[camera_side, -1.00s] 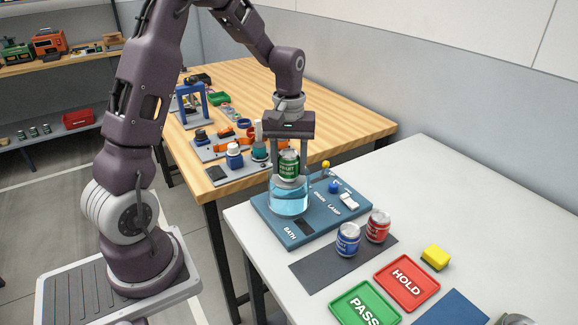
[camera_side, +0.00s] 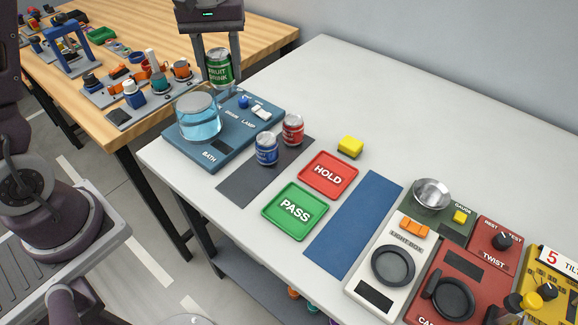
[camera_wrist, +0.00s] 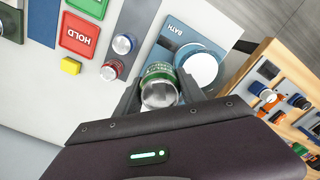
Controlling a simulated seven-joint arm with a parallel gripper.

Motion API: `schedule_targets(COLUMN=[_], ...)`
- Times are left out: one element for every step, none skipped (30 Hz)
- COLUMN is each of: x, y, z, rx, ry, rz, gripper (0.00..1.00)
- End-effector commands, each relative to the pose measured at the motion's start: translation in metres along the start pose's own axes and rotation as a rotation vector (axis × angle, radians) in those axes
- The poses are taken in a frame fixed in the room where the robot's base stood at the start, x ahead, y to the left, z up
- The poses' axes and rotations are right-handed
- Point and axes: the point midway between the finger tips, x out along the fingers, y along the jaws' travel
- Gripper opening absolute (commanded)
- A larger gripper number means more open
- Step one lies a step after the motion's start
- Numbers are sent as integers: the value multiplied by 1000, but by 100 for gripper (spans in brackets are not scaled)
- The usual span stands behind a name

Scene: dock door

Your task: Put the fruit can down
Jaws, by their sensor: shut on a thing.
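The fruit can (camera_side: 219,67), green with a silver rim and "FRUIT DRINK" on its label, is upright between the fingers of my gripper (camera_side: 221,78). My gripper is shut on it, holding it raised behind and right of the glass bath (camera_side: 199,122). In the wrist view the can (camera_wrist: 160,88) sits between the fingers (camera_wrist: 159,95), with its silver end towards the camera. The bath's pale round top (camera_wrist: 199,68) shows beside it. The glass holds bluish liquid.
A blue can (camera_side: 266,149) and a red can (camera_side: 292,130) stand on a dark mat (camera_side: 240,187). The red HOLD tray (camera_side: 328,175) and green PASS tray (camera_side: 295,211) are empty. A yellow sponge (camera_side: 350,147) is nearby. The white table's back is clear.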

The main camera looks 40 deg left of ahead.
Motion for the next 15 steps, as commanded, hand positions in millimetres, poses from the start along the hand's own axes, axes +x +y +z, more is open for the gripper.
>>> schedule_targets(x=[8, 13, 20, 25, 31, 38, 43, 48, 54, 58, 62, 66, 68, 70, 72], y=[20, 33, 49, 61, 73, 87, 96, 105, 114, 120, 124, 129, 132, 134, 136], z=[16, 27, 42, 55, 69, 88, 102, 116, 133, 145, 155, 167, 175, 181, 187], rx=[63, 102, 155, 197, 237, 291, 331, 369, 415, 444, 470, 499, 517, 532, 546], ry=[-4, -4, -4, -4, -3, -4, -3, -3, -2, -2, -2, -2, 0, 0, 0], rz=[-2, -2, -2, -2, -2, -3, -2, -2, -2, -2, -2, -2, -1, 0, 0], gripper=[0, 0, 0, 0, 0, 0, 0, 0, 0, 0, 0, 0, 0, 0, 0])
